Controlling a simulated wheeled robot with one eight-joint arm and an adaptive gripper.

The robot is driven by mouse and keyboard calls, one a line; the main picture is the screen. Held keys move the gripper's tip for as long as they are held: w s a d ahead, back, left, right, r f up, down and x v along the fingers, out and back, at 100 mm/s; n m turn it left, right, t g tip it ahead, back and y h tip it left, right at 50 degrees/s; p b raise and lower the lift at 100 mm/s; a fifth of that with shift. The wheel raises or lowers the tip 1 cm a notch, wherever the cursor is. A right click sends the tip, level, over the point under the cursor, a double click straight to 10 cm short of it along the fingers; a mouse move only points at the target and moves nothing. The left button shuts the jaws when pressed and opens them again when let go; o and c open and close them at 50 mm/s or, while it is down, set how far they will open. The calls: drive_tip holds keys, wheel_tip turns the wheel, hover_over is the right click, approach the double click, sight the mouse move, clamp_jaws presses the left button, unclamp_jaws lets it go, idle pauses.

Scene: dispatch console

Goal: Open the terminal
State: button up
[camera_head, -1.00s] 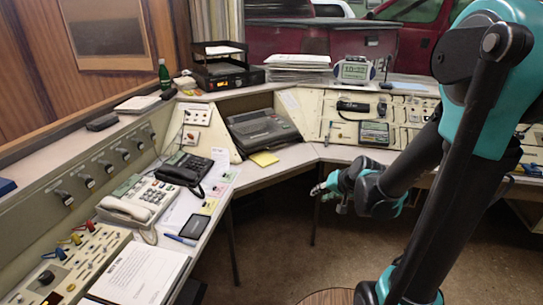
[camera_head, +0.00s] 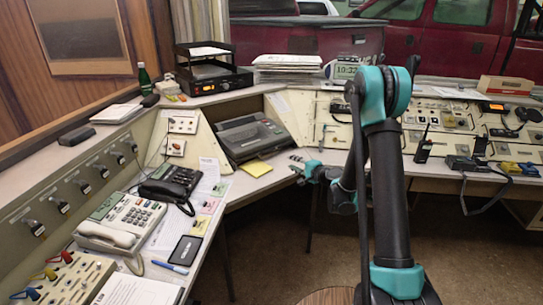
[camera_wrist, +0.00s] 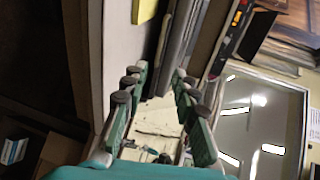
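The terminal (camera_head: 250,138) is a dark grey, low, boxy unit in the corner recess of the console, with a yellow note (camera_head: 257,168) on the desk in front of it. I cannot clearly tell its lid from its body. My gripper (camera_head: 298,165) is to the right of the note at the desk's front edge, apart from the terminal. In the wrist view my gripper (camera_wrist: 157,90) has its fingers spread with nothing held between them. A dark slab edge, probably the terminal (camera_wrist: 183,40), lies beyond the fingertips, with the yellow note (camera_wrist: 145,10) beside it.
A black telephone (camera_head: 170,185) and a beige telephone (camera_head: 120,222) stand on the left desk. A black tray unit (camera_head: 212,75) and a paper stack (camera_head: 287,68) are on the shelf behind. A radio (camera_head: 424,148) stands on the right. Open floor lies below the desk.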

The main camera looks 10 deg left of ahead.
sight(272, 154)
drive_tip(key=x, duration=1.7)
drive_tip(key=shift+a, duration=0.1)
drive_tip(key=shift+c, duration=0.2)
clamp_jaws()
